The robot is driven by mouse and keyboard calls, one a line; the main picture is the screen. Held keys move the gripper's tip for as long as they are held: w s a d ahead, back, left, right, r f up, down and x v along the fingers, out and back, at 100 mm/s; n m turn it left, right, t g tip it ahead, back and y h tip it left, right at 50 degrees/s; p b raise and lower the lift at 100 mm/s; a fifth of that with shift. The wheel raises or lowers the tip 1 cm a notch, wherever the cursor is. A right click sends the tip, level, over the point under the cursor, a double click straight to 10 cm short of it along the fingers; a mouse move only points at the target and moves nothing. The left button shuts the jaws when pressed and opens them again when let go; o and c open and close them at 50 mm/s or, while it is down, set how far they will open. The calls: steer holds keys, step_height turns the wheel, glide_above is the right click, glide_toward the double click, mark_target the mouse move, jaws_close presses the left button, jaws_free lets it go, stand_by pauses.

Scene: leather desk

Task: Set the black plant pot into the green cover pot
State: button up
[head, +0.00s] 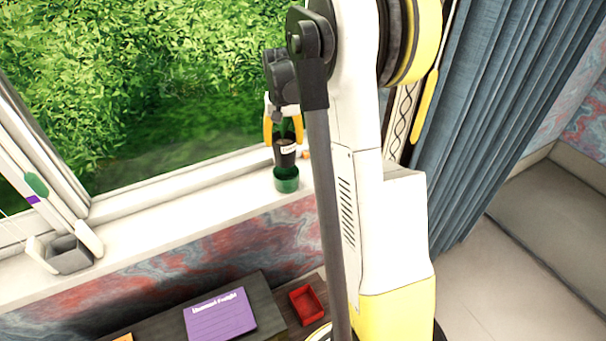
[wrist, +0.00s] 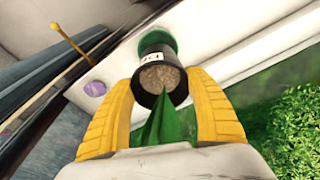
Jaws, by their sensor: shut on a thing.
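The black plant pot (head: 285,158) has a pale label and green leaves, and it is held upright above the window sill in the head view. In the wrist view the black plant pot (wrist: 154,96) shows brown soil, with the green leaves pointing toward the camera. My gripper (head: 284,135) is shut on it, its yellow fingers on either side; my gripper (wrist: 160,105) also fills the lower wrist view. The green cover pot (head: 286,180) stands on the sill directly below the black pot. In the wrist view the cover pot (wrist: 158,42) is partly hidden behind it. I cannot tell whether the black pot's base is inside the rim.
The white sill (head: 180,235) runs along the window. A grey box (head: 68,256) stands at its left end. A purple round thing (wrist: 95,88) lies near the pots. Below are a purple book (head: 220,316) and a red tray (head: 306,304). A blue curtain (head: 500,110) hangs at right.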

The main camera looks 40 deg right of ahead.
mark_target(286, 164)
step_height(286, 164, down, 10)
steer(key=shift+r+b, duration=0.25)
steer(key=shift+b, duration=0.8)
steer(key=shift+f, duration=0.2)
steer(key=o, duration=1.4)
steer(key=shift+o, duration=0.2)
steer(key=shift+r, duration=0.1)
